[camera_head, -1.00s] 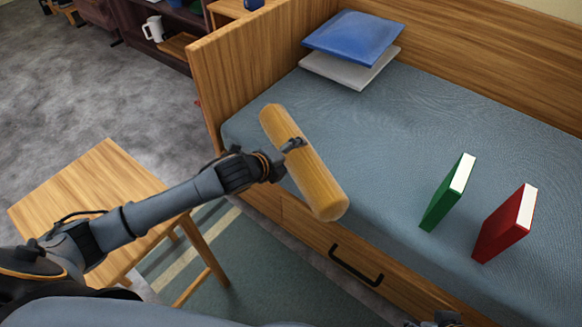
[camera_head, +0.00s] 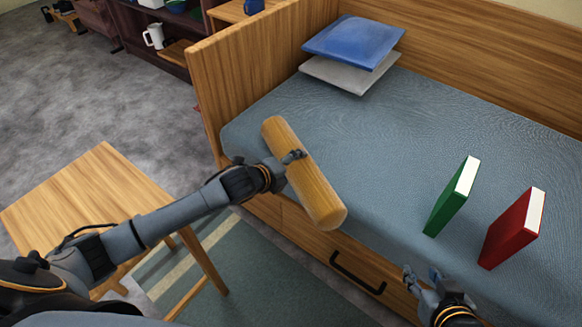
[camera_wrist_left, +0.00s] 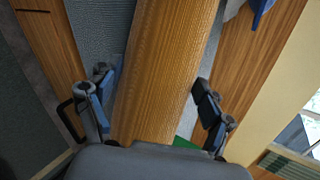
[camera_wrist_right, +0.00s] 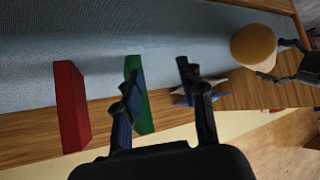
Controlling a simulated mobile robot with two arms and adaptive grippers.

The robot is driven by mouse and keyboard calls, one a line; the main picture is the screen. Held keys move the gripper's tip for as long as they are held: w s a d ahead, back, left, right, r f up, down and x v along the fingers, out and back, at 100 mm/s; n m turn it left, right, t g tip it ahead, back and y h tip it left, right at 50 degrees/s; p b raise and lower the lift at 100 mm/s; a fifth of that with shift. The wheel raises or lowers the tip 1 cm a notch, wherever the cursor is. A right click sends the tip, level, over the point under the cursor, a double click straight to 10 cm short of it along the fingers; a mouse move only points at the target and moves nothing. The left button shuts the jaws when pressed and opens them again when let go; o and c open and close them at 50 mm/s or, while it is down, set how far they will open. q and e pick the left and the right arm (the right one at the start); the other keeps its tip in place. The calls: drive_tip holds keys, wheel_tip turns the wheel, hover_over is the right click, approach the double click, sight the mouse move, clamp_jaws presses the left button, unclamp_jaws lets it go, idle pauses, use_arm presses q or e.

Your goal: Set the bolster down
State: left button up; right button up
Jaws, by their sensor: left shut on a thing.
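The bolster (camera_head: 312,185) is a yellow-brown wood-grained cylinder. My left gripper (camera_head: 292,156) is shut on it near its middle, and it appears above the near edge of the bed. In the left wrist view the bolster (camera_wrist_left: 165,70) runs between the two fingers. The daybed's blue-grey mattress (camera_head: 400,130) lies behind it; I cannot tell whether the bolster touches it. My right gripper (camera_head: 424,277) is open and empty by the bed's front edge. In the right wrist view the bolster's round end (camera_wrist_right: 253,45) shows at upper right.
A green book (camera_head: 450,200) and a red book (camera_head: 510,232) stand on the mattress at right. A blue cushion (camera_head: 352,40) lies on a grey one (camera_head: 345,74) at the far left corner. A wooden stool (camera_head: 95,195) stands at left. The mattress middle is clear.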

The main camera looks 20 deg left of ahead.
use_arm(q)
drive_tip(key=shift+f, duration=0.1)
drive_tip(key=o, duration=1.4)
